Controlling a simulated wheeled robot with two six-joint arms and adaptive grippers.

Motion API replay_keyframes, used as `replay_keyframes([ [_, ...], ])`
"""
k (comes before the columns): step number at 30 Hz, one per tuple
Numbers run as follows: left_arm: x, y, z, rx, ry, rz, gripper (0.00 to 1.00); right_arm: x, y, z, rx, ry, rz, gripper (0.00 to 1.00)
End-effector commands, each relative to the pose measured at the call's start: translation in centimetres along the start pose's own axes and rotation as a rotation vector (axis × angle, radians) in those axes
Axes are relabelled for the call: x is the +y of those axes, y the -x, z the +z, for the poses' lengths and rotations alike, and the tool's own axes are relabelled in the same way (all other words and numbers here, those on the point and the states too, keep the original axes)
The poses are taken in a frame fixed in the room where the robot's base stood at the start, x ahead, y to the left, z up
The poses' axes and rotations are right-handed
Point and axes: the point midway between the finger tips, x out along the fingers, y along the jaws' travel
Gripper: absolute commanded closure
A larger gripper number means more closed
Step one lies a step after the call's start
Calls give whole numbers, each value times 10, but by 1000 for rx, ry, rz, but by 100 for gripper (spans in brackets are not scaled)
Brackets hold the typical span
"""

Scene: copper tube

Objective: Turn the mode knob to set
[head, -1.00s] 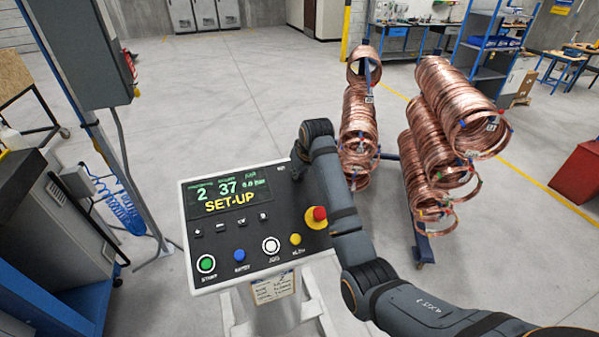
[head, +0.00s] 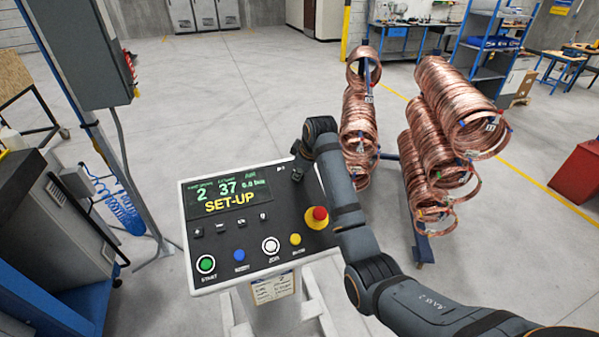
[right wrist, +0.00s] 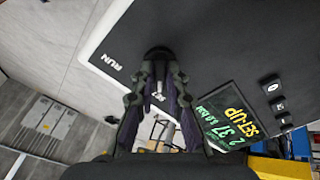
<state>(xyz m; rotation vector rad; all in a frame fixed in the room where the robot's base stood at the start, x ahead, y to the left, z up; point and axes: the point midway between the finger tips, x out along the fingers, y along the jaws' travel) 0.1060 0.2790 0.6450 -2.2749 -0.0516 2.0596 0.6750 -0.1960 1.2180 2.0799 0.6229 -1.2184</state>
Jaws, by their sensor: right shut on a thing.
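The mode knob (right wrist: 157,52) is a round dark knob near the edge of the black control panel (head: 225,232). The labels RUN and SET are beside it in the right wrist view. My right gripper (right wrist: 158,76) is shut on the knob, its two fingers on either side, hiding part of it. In the head view my right gripper (head: 297,174) is at the panel's upper right corner, mostly hidden behind my arm. The panel's display (head: 228,194) reads SET-UP in yellow under green figures. My left gripper is not in view.
A row of coloured buttons, with a green start button (head: 206,264), runs along the panel's lower edge. Racks of copper coils (head: 440,130) stand beyond my arm.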

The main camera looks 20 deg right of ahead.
Motion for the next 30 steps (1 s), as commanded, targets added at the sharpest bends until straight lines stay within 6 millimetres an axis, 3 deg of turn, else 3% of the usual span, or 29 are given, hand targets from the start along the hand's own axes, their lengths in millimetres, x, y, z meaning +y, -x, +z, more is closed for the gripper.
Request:
replay_keyframes([
  [14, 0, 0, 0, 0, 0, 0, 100, 2, 2, -1, 2, 14, 3, 100],
  [15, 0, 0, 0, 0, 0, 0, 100, 2, 2, -1, 2, 13, 4, 84],
  [20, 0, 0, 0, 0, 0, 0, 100, 1, 1, -1, 2, 13, 2, 64],
  [30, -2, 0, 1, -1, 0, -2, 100, 1, 5, 0, 1, 12, 1, 64],
])
